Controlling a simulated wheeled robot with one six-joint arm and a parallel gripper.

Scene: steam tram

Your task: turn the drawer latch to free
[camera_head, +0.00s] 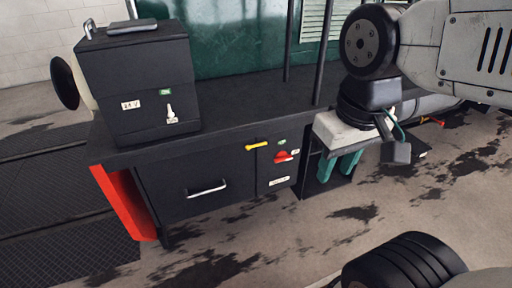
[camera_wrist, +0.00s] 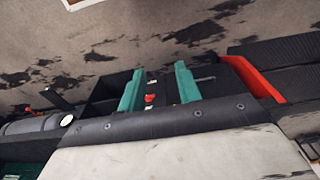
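The dark drawer (camera_head: 172,186) with a silver handle (camera_head: 206,190) is in the bench front in the head view and looks closed. A yellow bar (camera_head: 256,146), which looks like the drawer latch, lies nearly level at the drawer's upper right corner. A red knob (camera_head: 284,157) is on the panel right of it. My gripper (camera_head: 338,168) hangs right of both, its teal fingers apart and pointing down. In the wrist view my gripper (camera_wrist: 159,87) is open, with the red knob (camera_wrist: 150,99) showing between the fingers, beyond them. The yellow bar is not clear there.
A black box (camera_head: 140,85) with a white lever (camera_head: 171,114) stands on the bench top (camera_head: 240,108). Upright dark posts (camera_head: 319,60) rise near my arm. A red panel (camera_head: 125,202) closes the bench's left end. The stained floor (camera_head: 290,235) in front is clear.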

